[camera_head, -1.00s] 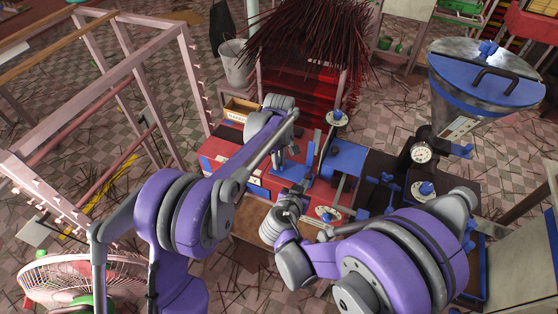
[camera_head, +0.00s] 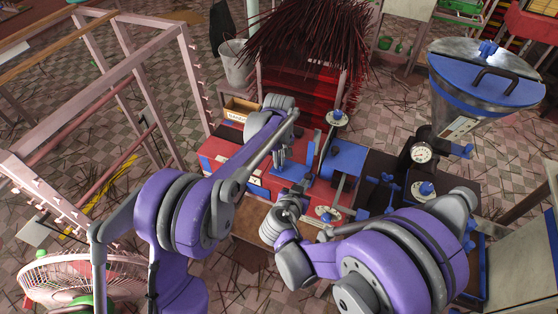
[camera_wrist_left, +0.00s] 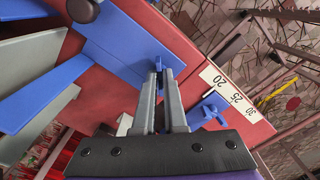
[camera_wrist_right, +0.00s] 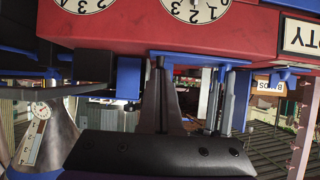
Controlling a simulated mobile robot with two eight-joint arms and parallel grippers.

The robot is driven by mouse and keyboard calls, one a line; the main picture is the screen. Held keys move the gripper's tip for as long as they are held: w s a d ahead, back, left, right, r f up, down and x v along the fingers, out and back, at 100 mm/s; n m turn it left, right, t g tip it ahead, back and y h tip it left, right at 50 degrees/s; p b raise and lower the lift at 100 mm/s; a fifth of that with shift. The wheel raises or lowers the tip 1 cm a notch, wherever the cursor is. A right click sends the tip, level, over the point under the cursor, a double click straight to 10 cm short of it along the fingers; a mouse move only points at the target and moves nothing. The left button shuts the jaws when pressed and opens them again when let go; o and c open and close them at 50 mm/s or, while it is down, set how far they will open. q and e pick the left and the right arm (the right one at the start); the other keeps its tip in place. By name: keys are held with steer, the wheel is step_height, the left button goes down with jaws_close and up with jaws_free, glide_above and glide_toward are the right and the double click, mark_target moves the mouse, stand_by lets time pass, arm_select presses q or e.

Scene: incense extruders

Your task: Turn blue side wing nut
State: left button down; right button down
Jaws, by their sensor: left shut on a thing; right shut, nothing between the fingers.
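In the left wrist view, a small blue wing nut (camera_wrist_left: 158,64) stands at the edge of a flat blue plate (camera_wrist_left: 120,42) on the red machine. My left gripper (camera_wrist_left: 160,74) is shut on it with its fingertips; they hide part of it. In the head view my left gripper (camera_head: 281,157) is over the red machine (camera_head: 222,152), its fingertips small. My right gripper (camera_wrist_right: 160,64) is shut and empty, close to the red machine front and a blue bracket (camera_wrist_right: 185,57). It also shows in the head view (camera_head: 294,190), below and right of the left one.
A number scale (camera_wrist_left: 236,94) and another blue winged part (camera_wrist_left: 212,108) sit beside my left fingers. White dials (camera_wrist_right: 195,8) are on the red front. A blue-lidded hopper (camera_head: 480,75) stands right, a pink rack (camera_head: 125,100) left, and a fan (camera_head: 85,280) lower left.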

arm_select(q)
steer(key=m, duration=0.4)
steer(key=shift+m, duration=0.3)
steer(key=m, duration=0.4)
steer(key=shift+m, duration=0.3)
steer(key=m, duration=0.4)
steer(key=shift+m, duration=2.1)
steer(key=c, duration=1)
jaws_free()
steer(key=shift+r, duration=0.15)
step_height(320, 180, up, 12)
steer(key=shift+f, duration=0.1)
